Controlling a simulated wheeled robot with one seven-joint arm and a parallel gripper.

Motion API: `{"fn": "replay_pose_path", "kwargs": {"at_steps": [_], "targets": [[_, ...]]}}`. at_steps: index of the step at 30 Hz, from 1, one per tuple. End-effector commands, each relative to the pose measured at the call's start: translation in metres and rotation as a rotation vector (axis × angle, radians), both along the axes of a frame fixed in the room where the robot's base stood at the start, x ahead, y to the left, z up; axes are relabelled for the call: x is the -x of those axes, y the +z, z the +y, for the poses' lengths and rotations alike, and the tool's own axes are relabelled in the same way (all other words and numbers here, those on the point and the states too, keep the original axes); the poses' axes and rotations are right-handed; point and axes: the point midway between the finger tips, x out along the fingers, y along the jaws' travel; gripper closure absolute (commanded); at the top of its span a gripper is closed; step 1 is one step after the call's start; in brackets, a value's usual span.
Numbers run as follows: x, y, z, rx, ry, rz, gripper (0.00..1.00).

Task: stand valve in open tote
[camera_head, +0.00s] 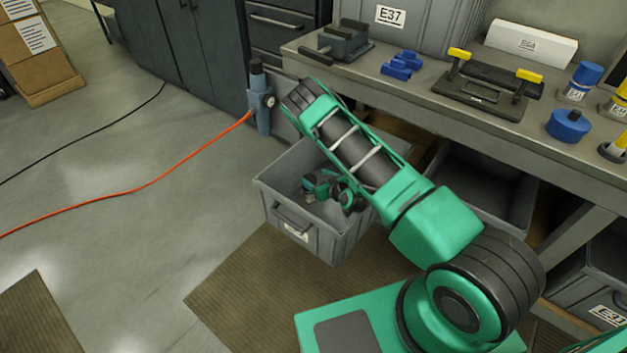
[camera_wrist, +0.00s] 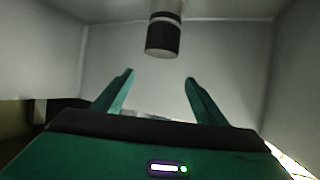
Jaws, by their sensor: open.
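An open grey tote (camera_head: 345,241) stands on the floor in front of the workbench. My gripper (camera_wrist: 159,76) is open and empty inside the tote; in the head view it is partly hidden by my arm and the tote walls. In the wrist view, a cylindrical object, probably the valve (camera_wrist: 163,38), with a pale upper part and a dark band, is beyond the fingertips, apart from them and between pale tote walls. Its upper end is cut off by the picture edge. I cannot see it clearly in the head view.
The workbench (camera_head: 400,91) holds a black holder with yellow ends (camera_head: 487,84), blue parts (camera_head: 401,65) and several containers. Another grey bin (camera_head: 480,185) is under the bench. A blue-grey post (camera_head: 260,110) with an orange hose (camera_head: 150,183) is behind the tote. Floor at left is mostly clear.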

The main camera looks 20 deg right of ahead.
Motion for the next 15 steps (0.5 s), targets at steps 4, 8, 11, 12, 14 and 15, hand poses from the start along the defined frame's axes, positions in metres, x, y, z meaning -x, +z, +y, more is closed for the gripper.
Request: {"fn": "replay_pose_path", "kwargs": {"at_steps": [4,8,11,12,14,15], "targets": [[0.0076,0.0034,-0.0013,0.003,0.001,0.0,0.34],[0.0101,0.0061,-0.0024,0.003,0.0,-0.002,0.34],[0.0107,0.0072,-0.0028,0.001,-0.003,-0.001,0.34],[0.0107,0.0073,-0.0029,0.001,-0.003,-0.002,0.34],[0.0108,0.0074,-0.003,0.001,-0.003,-0.002,0.34],[0.0106,0.0077,-0.0028,0.001,-0.003,-0.002,0.34]]}}
